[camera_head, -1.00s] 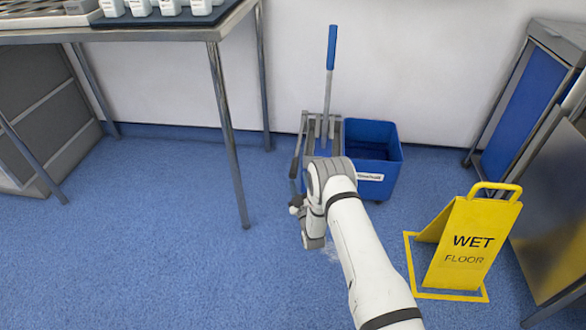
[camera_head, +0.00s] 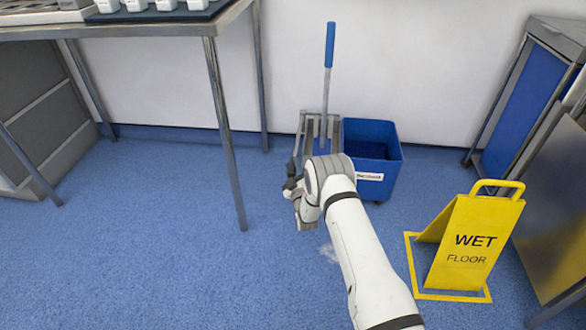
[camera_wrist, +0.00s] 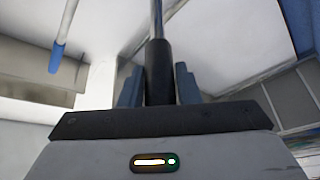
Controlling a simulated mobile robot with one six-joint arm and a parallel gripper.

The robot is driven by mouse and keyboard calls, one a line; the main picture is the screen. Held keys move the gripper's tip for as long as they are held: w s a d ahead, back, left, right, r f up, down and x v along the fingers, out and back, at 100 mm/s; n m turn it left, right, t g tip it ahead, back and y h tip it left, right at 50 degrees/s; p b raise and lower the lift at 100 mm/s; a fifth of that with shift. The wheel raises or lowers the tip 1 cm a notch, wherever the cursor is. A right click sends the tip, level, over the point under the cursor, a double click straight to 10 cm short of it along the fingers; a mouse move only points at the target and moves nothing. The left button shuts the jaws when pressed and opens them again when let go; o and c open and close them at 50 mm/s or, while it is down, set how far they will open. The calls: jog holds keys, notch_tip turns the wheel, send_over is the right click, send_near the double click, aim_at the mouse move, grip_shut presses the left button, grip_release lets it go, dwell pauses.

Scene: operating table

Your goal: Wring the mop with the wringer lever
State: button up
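The blue mop bucket (camera_head: 386,178) stands against the wall, with the grey wringer (camera_head: 309,150) at its left side. A tall mop handle with a blue grip (camera_head: 330,45) rises from the wringer; a blue-tipped pole (camera_wrist: 59,50) also shows in the wrist view. In the wrist view, the wringer lever's black grip (camera_wrist: 159,75) stands between the two blue-grey fingers of my gripper (camera_wrist: 158,88). The fingers flank it closely; whether they press on it is unclear. In the head view my gripper (camera_head: 292,188) is partly hidden by my wrist, left of the bucket's front. The mop head is hidden.
A yellow wet floor sign (camera_head: 462,240) stands on the right, beside a metal cabinet (camera_head: 555,180). A metal table (camera_head: 150,28) with white containers is at upper left, its leg (camera_head: 226,140) left of my gripper. Blue floor is open at front left.

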grip_shut()
